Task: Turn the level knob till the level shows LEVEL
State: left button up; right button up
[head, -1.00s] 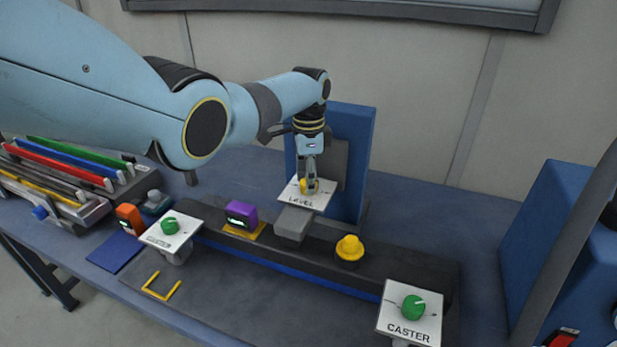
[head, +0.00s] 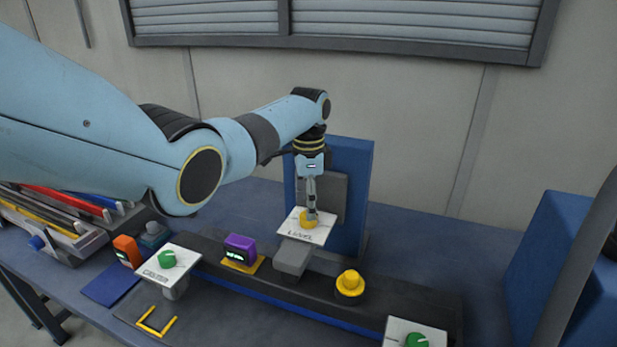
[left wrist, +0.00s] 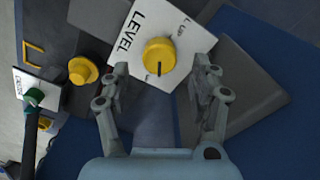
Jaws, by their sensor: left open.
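The level knob (head: 308,219) is yellow and sits on a white plate marked LEVEL (head: 291,229) in front of a blue upright block. In the left wrist view the knob (left wrist: 159,56) shows a dark pointer line toward the bottom of the picture. My left gripper (head: 311,212) is over the knob, pointing down. In the left wrist view its fingers (left wrist: 160,85) are apart, with the knob just beyond and between their tips. A purple device (head: 240,249) with a small lit display stands left of the plate; its reading is too small to tell. My right gripper is not seen.
A green knob on a white plate (head: 157,275) stands at left, another green knob (head: 416,341) at the lower right edge. A yellow knob (head: 350,283) sits on the dark beam. An orange device (head: 127,250) and a tool rack (head: 75,247) are farther left.

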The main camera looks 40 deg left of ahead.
pick_arm(q)
notch_tip(320, 180, up, 9)
dwell(0.8)
